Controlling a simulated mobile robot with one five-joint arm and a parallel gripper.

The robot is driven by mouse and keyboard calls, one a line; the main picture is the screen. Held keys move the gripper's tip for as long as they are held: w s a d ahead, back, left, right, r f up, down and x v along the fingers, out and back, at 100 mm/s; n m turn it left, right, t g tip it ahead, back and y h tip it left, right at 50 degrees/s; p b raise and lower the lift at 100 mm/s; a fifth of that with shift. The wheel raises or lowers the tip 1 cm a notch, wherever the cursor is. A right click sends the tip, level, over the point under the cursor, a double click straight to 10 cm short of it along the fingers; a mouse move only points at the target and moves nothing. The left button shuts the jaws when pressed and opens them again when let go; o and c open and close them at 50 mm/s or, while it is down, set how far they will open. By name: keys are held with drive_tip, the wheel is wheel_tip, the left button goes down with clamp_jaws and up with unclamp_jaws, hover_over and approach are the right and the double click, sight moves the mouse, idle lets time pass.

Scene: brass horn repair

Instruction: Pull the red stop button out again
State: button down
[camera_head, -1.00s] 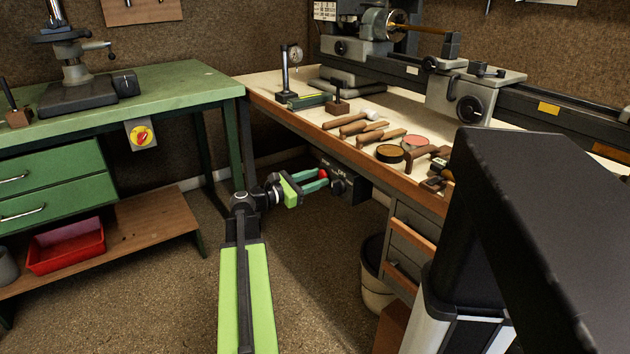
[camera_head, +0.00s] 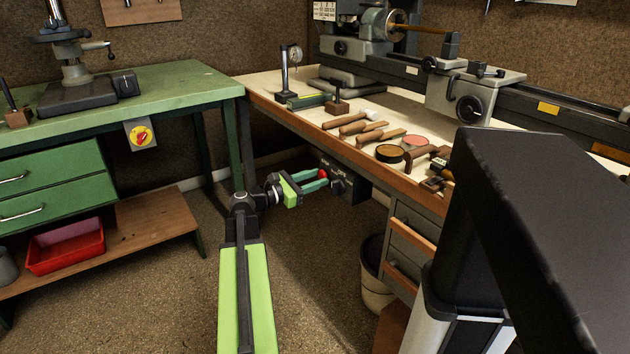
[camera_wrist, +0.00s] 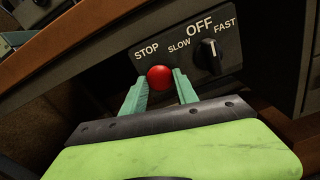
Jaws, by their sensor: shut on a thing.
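The red stop button (camera_wrist: 159,78) sits on a dark control panel (camera_wrist: 230,55) under the word STOP. In the head view the button (camera_head: 323,174) shows at the panel under the front edge of the lathe bench. My gripper (camera_wrist: 160,84) has its two teal fingers on either side of the button, shut on it. In the head view my gripper (camera_head: 316,180) reaches right to the panel. How far the button stands out from the panel is hard to tell.
A black rotary knob (camera_wrist: 210,55) marked OFF, SLOW and FAST is close to the right of the button. The wooden bench edge (camera_head: 345,152) runs just above the panel. A bin (camera_head: 374,285) and drawers (camera_head: 408,250) stand to the right.

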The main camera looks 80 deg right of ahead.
idle(0.4)
drive_tip(key=shift+w+a, duration=0.45)
drive_tip(key=shift+a, duration=0.05)
drive_tip(key=c, duration=0.9)
unclamp_jaws()
drive_tip(key=shift+c, duration=0.2)
drive_tip(key=v, duration=1.7)
drive_tip(key=shift+w, duration=0.15)
drive_tip(key=shift+a, duration=0.15)
